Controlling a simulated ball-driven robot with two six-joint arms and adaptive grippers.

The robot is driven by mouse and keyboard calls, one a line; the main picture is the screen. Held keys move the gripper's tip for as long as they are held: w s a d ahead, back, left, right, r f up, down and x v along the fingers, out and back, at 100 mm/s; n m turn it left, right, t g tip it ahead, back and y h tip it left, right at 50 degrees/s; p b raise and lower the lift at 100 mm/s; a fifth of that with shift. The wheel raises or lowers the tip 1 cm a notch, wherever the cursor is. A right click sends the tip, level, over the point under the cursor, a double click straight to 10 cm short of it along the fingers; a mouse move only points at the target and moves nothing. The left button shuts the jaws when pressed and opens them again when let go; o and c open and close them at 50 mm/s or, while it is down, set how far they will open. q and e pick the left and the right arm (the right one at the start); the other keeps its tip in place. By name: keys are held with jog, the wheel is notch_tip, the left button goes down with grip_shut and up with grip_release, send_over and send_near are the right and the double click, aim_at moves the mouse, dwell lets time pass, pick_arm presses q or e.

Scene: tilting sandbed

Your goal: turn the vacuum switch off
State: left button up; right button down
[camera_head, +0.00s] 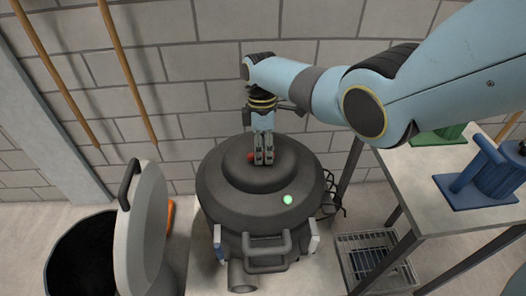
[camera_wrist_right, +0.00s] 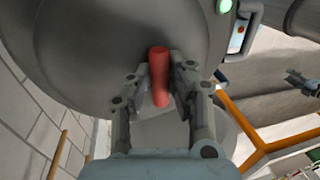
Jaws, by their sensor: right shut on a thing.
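A dark grey vacuum (camera_head: 222,205) stands on the floor in the middle of the head view. A red switch (camera_head: 250,156) sits on its domed top. A lit green light (camera_head: 288,199) is on the front of the lid. My right gripper (camera_head: 264,160) reaches down onto the top of the vacuum. In the right wrist view the red switch (camera_wrist_right: 159,75) stands between the two fingers of my right gripper (camera_wrist_right: 160,88), which is shut on it. The green light (camera_wrist_right: 224,6) also glows there at the top. My left gripper is not in view.
A dark open bin (camera_head: 85,250) with a raised grey lid (camera_head: 150,228) stands left of the vacuum. A metal table (camera_head: 425,205) with blue (camera_head: 485,180) and green (camera_head: 438,136) items is on the right. A wire basket (camera_head: 370,258) is below it. A brick wall is behind.

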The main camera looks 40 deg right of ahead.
jog(key=c, duration=1.2)
grip_release()
jog(key=shift+r, duration=0.1)
notch_tip(320, 180, up, 12)
jog(key=w+d, duration=0.1)
jog(key=w, duration=0.1)
jog(key=shift+f, duration=0.2)
jog(key=shift+d, duration=0.1)
